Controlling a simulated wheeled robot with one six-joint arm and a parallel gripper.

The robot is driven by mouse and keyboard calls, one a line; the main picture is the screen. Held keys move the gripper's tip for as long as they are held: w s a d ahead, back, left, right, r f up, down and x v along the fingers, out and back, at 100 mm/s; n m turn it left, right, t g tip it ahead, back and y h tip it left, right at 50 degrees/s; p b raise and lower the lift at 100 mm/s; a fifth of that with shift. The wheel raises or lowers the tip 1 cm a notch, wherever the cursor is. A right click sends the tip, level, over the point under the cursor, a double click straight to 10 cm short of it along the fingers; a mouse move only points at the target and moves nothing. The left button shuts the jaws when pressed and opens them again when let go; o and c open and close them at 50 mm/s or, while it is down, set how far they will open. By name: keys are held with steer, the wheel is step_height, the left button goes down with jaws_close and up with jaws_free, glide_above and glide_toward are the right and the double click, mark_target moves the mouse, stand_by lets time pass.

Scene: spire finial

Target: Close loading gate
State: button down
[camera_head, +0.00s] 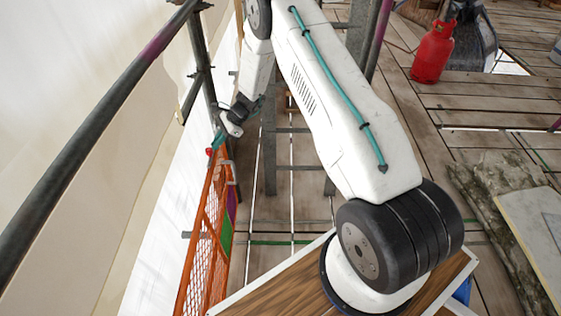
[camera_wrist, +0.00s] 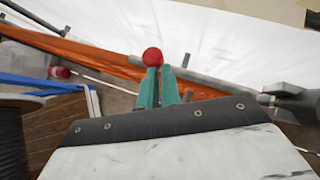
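The orange mesh loading gate (camera_head: 207,240) stands at the left in the head view, seen steeply from above. In the wrist view its orange band (camera_wrist: 100,65) crosses behind the fingers. A small red ball-shaped knob (camera_head: 209,151) shows at the gate's far upper end. It also shows at my fingertips in the wrist view (camera_wrist: 152,57), mostly over the left finger. My gripper (camera_head: 217,140) is at this end of the gate. Its two teal fingers (camera_wrist: 160,78) are close together with only a narrow gap. I cannot tell whether they touch the knob.
A dark scaffold rail (camera_head: 100,120) runs along the left, with white sheeting behind it. A red gas cylinder (camera_head: 433,52) stands on the planks at upper right. Stone slabs (camera_head: 515,225) lie at the right. A grey pipe (camera_wrist: 225,82) is right of the fingers.

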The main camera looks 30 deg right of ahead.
steer(key=shift+a, duration=0.6)
steer(key=s+d+r, duration=0.1)
steer(key=d+r, duration=0.6)
steer(key=d, duration=0.5)
steer(key=s+a+r+n+h, duration=0.2)
steer(key=s+r+n, duration=0.4)
steer(key=s+r, duration=0.5)
steer(key=s+a+r+n+h, duration=0.2)
steer(key=s+r+n+h, duration=0.2)
steer(key=s+r, duration=0.7)
steer(key=s+a+r+n+h, duration=0.2)
steer(key=s+r+n, duration=0.7)
steer(key=s, duration=1.4)
step_height(320, 180, up, 3)
steer(key=shift+f+h, duration=0.1)
steer(key=shift+h, duration=0.4)
